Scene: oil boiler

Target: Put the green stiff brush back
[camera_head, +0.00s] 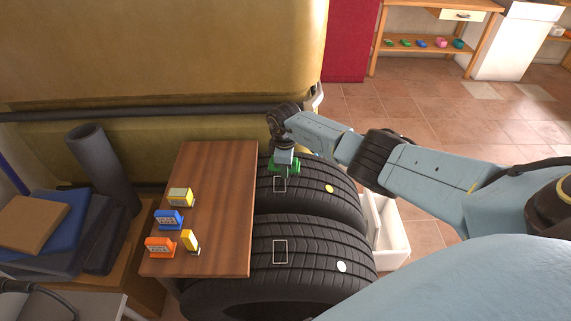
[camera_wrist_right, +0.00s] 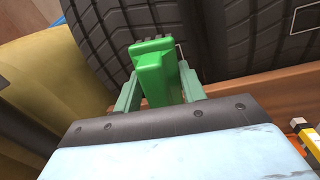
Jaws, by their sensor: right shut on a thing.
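The green stiff brush (camera_wrist_right: 155,75) is between the fingers of my right gripper (camera_wrist_right: 157,88), which is shut on it. In the head view the brush shows as a small green shape (camera_head: 291,167) under my right gripper (camera_head: 284,166), over the far tire (camera_head: 315,195), close to a white rectangle outline (camera_head: 279,185) on the tread. The wrist view shows the brush in front of the dark tread; whether it touches the tire I cannot tell. My left gripper is not in view.
A wooden board (camera_head: 220,205) left of the tires carries several small yellow, blue and orange items. The near tire (camera_head: 310,255) has another white outline (camera_head: 280,251). A white bin (camera_head: 393,235) stands right of the tires. A yellow tank (camera_head: 165,60) rises behind. Shelves (camera_head: 430,55) stand far right.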

